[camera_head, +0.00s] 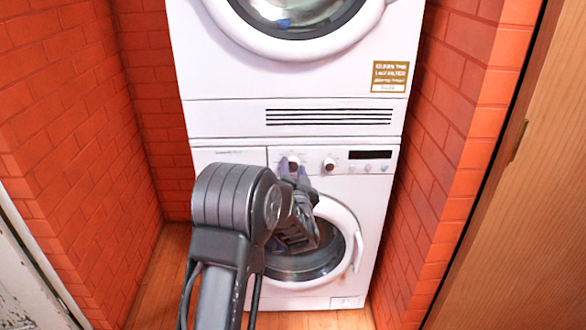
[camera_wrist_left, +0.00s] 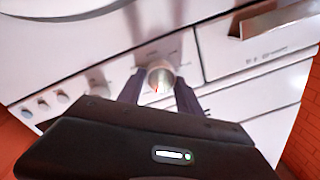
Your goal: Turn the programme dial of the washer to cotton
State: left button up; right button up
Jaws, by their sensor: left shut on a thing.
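The white washer (camera_head: 230,215) is the lower of two stacked machines. Its programme dial (camera_head: 293,162) is a small round knob at the left part of the control panel. In the left wrist view the dial (camera_wrist_left: 160,77) is pale and metallic with a red mark on its face. My left gripper (camera_head: 294,172) is shut on the dial, one dark finger on each side of it in the left wrist view (camera_wrist_left: 158,88). The dial's printed labels are too small to read. My right gripper is not in view.
A second knob (camera_head: 329,165), a dark display (camera_head: 370,155) and several small buttons sit to the right on the panel. The round washer door (camera_head: 345,215) is below, partly behind my left arm. A dryer (camera_head: 225,80) stands on top. Brick walls (camera_head: 70,130) flank both machines closely.

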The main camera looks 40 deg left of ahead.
pick_arm(q)
jog(key=o, duration=1.4)
jog(key=v, duration=0.8)
jog(key=shift+p, duration=0.3)
